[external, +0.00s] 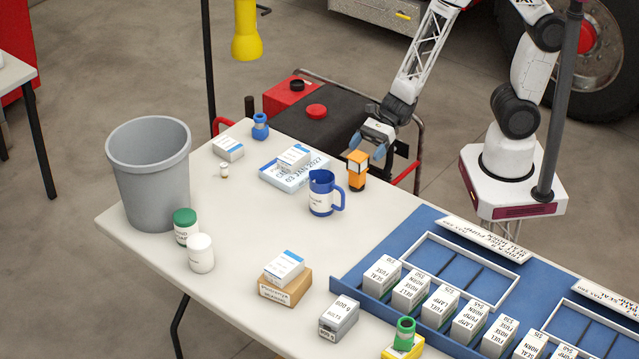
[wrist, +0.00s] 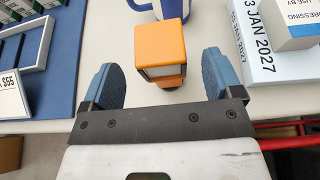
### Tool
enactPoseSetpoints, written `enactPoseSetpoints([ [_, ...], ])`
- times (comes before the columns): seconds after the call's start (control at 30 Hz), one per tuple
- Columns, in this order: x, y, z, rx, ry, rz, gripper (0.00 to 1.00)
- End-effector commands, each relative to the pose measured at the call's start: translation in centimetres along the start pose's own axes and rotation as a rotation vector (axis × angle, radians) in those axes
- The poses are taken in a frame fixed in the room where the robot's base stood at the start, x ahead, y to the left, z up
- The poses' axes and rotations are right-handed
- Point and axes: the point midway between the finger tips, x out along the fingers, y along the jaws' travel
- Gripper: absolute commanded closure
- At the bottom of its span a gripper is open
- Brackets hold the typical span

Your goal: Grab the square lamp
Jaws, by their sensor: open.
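The square lamp is an orange box-shaped lantern (external: 357,170) with a dark base, standing upright near the table's back edge. In the wrist view the lamp (wrist: 163,50) shows from above, with its orange top and a pale panel. My gripper (external: 370,143) is just behind and above the lamp in the external view. In the wrist view its two blue fingers (wrist: 160,78) are spread wide, one on each side of the lamp's near end. They are apart from it and hold nothing.
A blue-and-white jug (external: 323,194) stands close beside the lamp. A dated box (external: 286,178) with a smaller box on it lies to the left. A blue tray (external: 428,220) with several labelled boxes is to the right. A grey bin (external: 152,175) stands at the left end.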

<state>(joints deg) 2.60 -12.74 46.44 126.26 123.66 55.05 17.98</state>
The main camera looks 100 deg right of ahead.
Motion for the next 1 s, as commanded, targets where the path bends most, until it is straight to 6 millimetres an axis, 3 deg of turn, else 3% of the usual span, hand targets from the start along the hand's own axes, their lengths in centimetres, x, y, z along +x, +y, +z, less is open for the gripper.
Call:
enactPoseSetpoints([
  [0.5,4.5,-0.1,0.0,0.000,0.000,0.001,0.15],
  [1.0,4.7,-0.1,0.0,0.000,0.000,0.000,0.15],
])
